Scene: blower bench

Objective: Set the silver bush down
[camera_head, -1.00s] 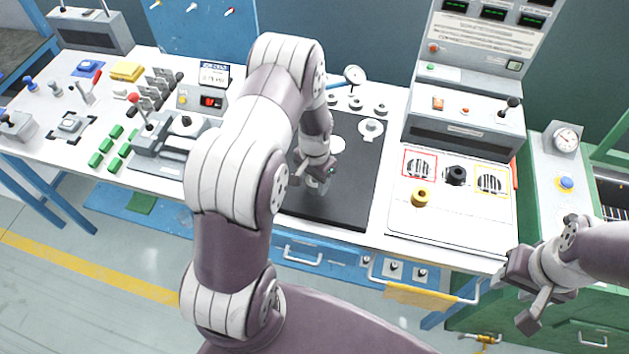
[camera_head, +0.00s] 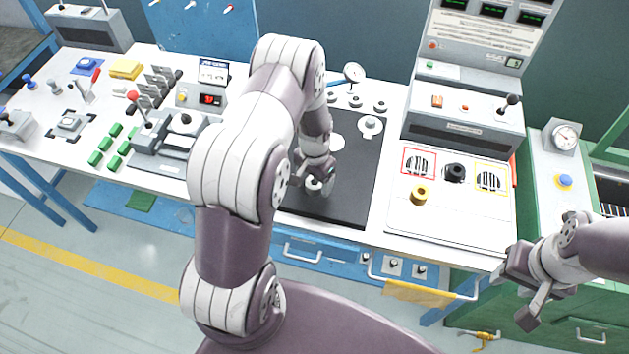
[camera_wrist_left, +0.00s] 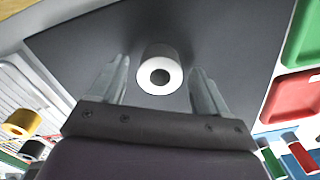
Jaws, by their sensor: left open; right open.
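The silver bush (camera_wrist_left: 160,70) is a short pale cylinder with a dark bore. It stands on the dark mat (camera_wrist_left: 80,45) in the left wrist view, and its small top (camera_head: 313,184) shows in the head view under my left wrist. My left gripper (camera_wrist_left: 160,80) is open, with one finger on each side of the bush and a visible gap to both. In the head view my left gripper (camera_head: 318,184) is low over the dark mat (camera_head: 352,180). My right gripper (camera_head: 522,290) is open and empty off the bench's front right.
Green blocks (camera_head: 113,142) and a grey vise-like device (camera_head: 180,135) are to the left.

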